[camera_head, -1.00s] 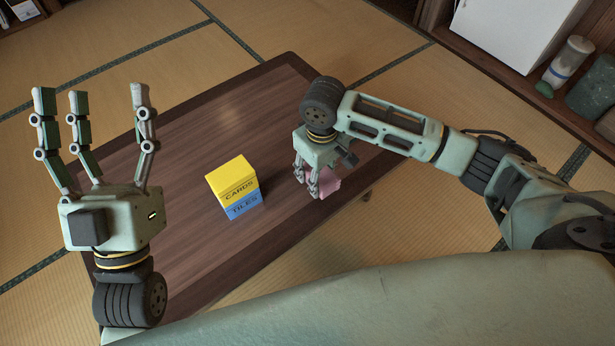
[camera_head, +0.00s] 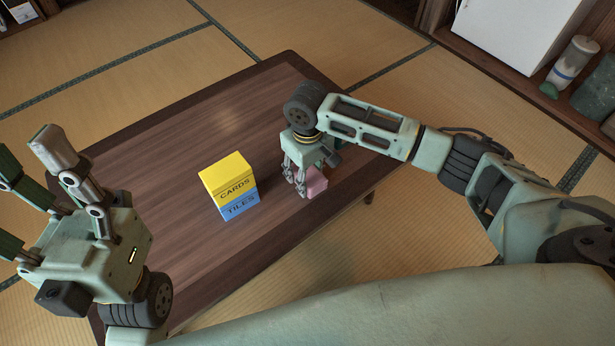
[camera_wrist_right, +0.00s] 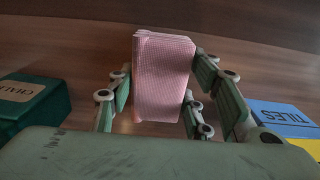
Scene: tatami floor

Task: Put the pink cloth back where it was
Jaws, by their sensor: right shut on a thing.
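The pink cloth (camera_head: 317,182) is a small folded block at the right part of the low wooden table (camera_head: 180,230). My right gripper (camera_head: 297,188) points down and is shut on it. In the right wrist view the pink cloth (camera_wrist_right: 163,80) stands between my fingers, its ribbed face toward the camera. I cannot tell whether it touches the tabletop. My left gripper (camera_head: 38,165) is at the left edge, fingers up and spread, open and empty, partly cut off by the frame.
A yellow box marked CARDS (camera_head: 226,174) sits on a blue box marked TILES (camera_head: 240,205), left of my right gripper. A dark green lettered box (camera_wrist_right: 35,103) is at the left in the wrist view. The table's far left is clear. A white cabinet (camera_head: 515,35) stands back right.

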